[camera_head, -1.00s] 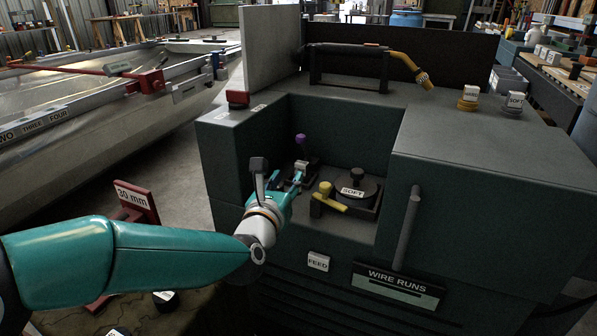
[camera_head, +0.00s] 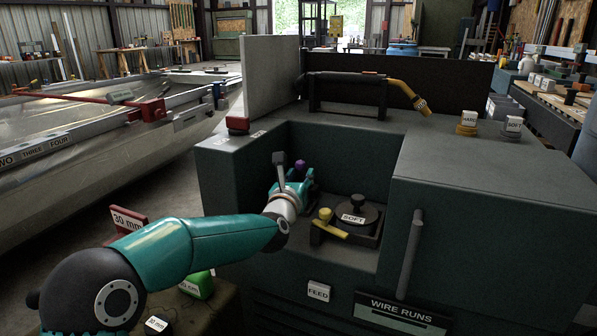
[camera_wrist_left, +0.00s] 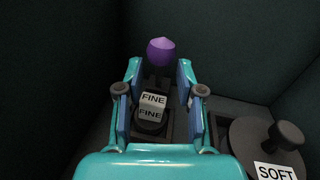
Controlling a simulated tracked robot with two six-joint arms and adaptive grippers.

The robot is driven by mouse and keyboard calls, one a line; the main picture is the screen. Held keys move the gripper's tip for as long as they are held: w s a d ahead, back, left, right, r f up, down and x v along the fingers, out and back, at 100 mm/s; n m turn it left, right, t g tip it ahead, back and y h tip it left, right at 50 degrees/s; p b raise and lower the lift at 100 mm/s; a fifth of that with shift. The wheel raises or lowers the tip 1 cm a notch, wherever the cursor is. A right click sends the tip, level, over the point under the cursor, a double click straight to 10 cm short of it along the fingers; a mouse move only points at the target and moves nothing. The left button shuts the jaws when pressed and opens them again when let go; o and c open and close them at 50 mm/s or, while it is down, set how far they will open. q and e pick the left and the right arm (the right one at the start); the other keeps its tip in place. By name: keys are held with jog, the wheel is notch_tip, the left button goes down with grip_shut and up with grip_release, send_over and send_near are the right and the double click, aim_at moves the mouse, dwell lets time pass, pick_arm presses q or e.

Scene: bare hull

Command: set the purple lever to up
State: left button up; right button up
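The purple lever's round knob (camera_head: 300,165) stands in the left part of the machine's recess, its stem mostly hidden by my gripper. In the left wrist view the knob (camera_wrist_left: 161,51) is ahead, between and just beyond my fingertips, with no clear contact. My left gripper (camera_wrist_left: 160,80) is open, one finger on each side of the lever's line. In the head view my left gripper (camera_head: 299,178) reaches into the recess at the lever. White FINE labels (camera_wrist_left: 151,107) sit on a block below, between the fingers. My right gripper is out of view.
A yellow-handled lever (camera_head: 326,229) and a dark round dial marked SOFT (camera_head: 353,216) are close right of my gripper. The recess walls rise behind and left. A grey upright bar (camera_head: 409,252) is at the machine's front. A red 30 mm bracket (camera_head: 128,220) is left.

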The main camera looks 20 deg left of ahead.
aim_at(302, 172)
pick_arm(q)
jog(key=shift+w+a, duration=0.2)
jog(key=shift+w, duration=1.35)
jog(key=shift+c, duration=0.3)
grip_shut()
